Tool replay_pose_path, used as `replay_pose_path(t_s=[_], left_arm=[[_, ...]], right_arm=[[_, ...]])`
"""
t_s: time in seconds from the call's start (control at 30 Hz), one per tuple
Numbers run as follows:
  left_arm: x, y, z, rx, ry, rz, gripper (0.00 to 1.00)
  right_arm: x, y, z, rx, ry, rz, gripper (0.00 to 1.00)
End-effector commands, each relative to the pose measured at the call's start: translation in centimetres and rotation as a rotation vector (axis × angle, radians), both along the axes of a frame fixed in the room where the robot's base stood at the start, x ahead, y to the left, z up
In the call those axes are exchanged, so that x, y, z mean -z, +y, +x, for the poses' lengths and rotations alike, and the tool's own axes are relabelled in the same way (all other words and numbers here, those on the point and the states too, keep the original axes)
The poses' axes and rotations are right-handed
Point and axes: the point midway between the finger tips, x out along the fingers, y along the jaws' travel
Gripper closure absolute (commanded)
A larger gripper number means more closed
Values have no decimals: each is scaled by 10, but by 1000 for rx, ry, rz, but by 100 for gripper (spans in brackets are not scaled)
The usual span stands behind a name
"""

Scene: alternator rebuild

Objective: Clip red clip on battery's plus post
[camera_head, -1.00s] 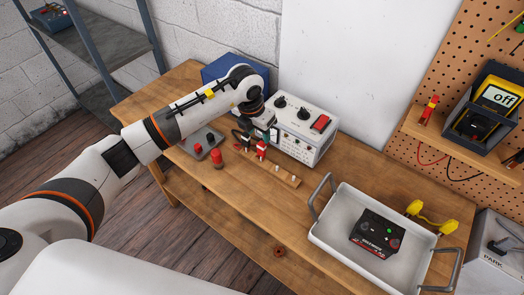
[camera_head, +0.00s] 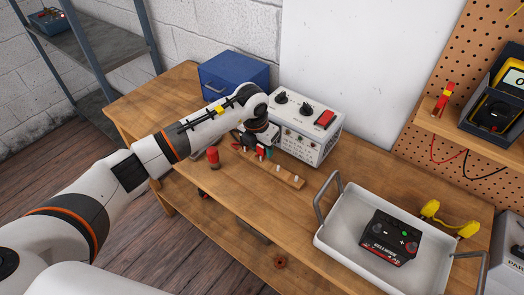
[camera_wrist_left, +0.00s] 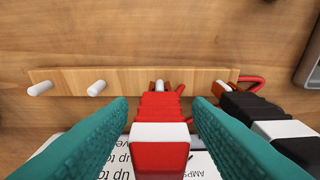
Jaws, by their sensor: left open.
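The red clip (camera_wrist_left: 160,135), with a white band, hangs on a peg of the wooden peg strip (camera_wrist_left: 125,80). My left gripper (camera_wrist_left: 160,102) is open, its two teal fingers on either side of the red clip, with a gap visible on each side near the tips. In the head view my left gripper (camera_head: 264,150) is low over the strip and mostly hides the clips. A black clip (camera_wrist_left: 262,125) sits right of it in the wrist view. The black battery (camera_head: 389,237) lies in the white tray (camera_head: 340,213); its plus post (camera_head: 411,246) is on its right side. My right gripper is out of view.
A white tester box (camera_head: 310,125) stands just behind the strip, a blue box (camera_head: 235,75) behind the arm. A red-topped cylinder (camera_head: 213,154) is left of the strip. Bench front is mostly clear.

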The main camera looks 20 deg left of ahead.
Motion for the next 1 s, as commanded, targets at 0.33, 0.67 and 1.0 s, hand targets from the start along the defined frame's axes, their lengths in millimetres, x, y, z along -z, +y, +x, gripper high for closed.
replay_pose_path(t_s=[0.33,0.67,1.0], left_arm=[[0,0,0,0,0,0,88],[-13,0,0,0,-2,-1,88],[-41,0,0,1,0,0,88]], right_arm=[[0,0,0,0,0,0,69],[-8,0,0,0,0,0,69],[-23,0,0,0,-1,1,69]])
